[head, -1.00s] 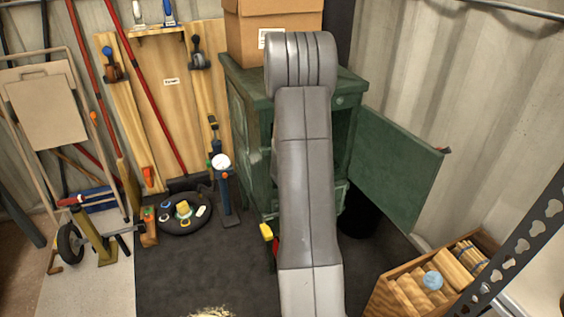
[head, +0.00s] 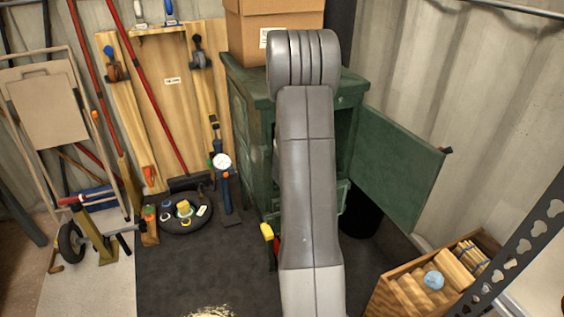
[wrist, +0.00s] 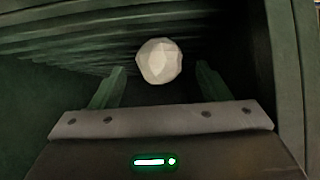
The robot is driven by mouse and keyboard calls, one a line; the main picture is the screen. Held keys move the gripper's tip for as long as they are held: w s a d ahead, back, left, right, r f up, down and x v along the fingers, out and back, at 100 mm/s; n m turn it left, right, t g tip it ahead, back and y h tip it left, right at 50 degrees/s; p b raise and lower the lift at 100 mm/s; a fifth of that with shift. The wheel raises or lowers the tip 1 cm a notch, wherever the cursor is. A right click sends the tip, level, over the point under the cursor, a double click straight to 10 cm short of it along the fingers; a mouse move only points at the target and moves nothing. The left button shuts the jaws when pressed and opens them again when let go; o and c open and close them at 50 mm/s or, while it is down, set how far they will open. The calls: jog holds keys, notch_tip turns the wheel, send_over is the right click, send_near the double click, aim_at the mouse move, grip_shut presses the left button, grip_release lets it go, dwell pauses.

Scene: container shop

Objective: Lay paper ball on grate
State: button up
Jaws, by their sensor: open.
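A white, faceted paper ball (wrist: 158,61) shows in the wrist view, inside a dark green space. My gripper (wrist: 160,72) is open, with one finger to each side of the ball in the picture. The ball appears at or just beyond the fingertips, and I see no finger touching it. Dark parallel bars (wrist: 85,42), perhaps the grate, run behind the ball and to its left. Whether the ball rests on them is too dark to tell.
The stove's green door (head: 400,170) stands open to the right. A cardboard box (head: 275,35) sits on top. A wooden crate (head: 385,298) with wood pieces and a pale blue ball (head: 433,281) is at lower right. Tools and a round black tray (head: 185,222) stand left.

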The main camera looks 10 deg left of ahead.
jog(key=p+v, duration=0.4)
jog(key=v, duration=0.9)
jog(key=b+x, duration=0.5)
jog(key=x, duration=0.8)
jog(key=shift+w+a+f, duration=0.15)
jog(key=shift+w+f, duration=0.05)
jog(key=shift+f, duration=0.1)
jog(key=shift+w+a+r+p, duration=0.1)
jog(key=shift+w+r+p, duration=0.05)
jog(key=shift+r+p, duration=0.75)
jog(key=shift+r, duration=0.15)
jog(key=shift+f, duration=0.1)
